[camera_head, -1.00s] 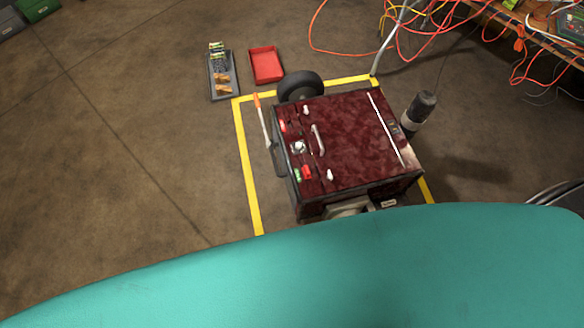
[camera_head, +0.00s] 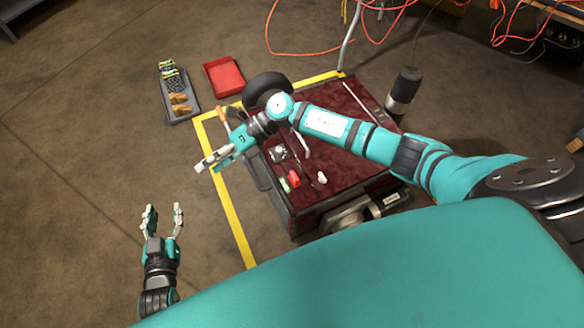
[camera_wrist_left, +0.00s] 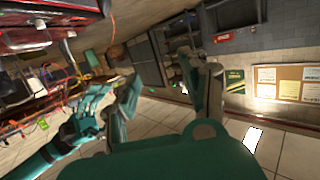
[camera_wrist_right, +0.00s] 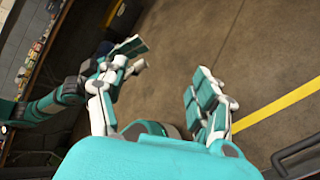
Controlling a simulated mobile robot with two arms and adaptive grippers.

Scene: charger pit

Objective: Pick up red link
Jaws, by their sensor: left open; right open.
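A small red piece (camera_head: 295,178), which looks like the red link, lies near the left edge of the dark red cart top (camera_head: 345,112). A green piece (camera_head: 285,184) is beside it. My right gripper (camera_head: 211,161) is open and empty, past the cart's left edge and up-left of the red piece; its arm crosses over the cart and hides part of the top. My left gripper (camera_head: 163,212) is open and empty above the floor, left of the yellow line. The right wrist view shows the right gripper's parted fingers (camera_wrist_right: 158,95) with nothing between them.
A red tray (camera_head: 224,76) and a grey tray (camera_head: 180,113) with orange and green parts stand on the floor behind the cart. A black wheel (camera_head: 266,86) and a dark cylindrical tool (camera_head: 403,88) flank the cart. Orange cables hang at upper right. Floor at left is clear.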

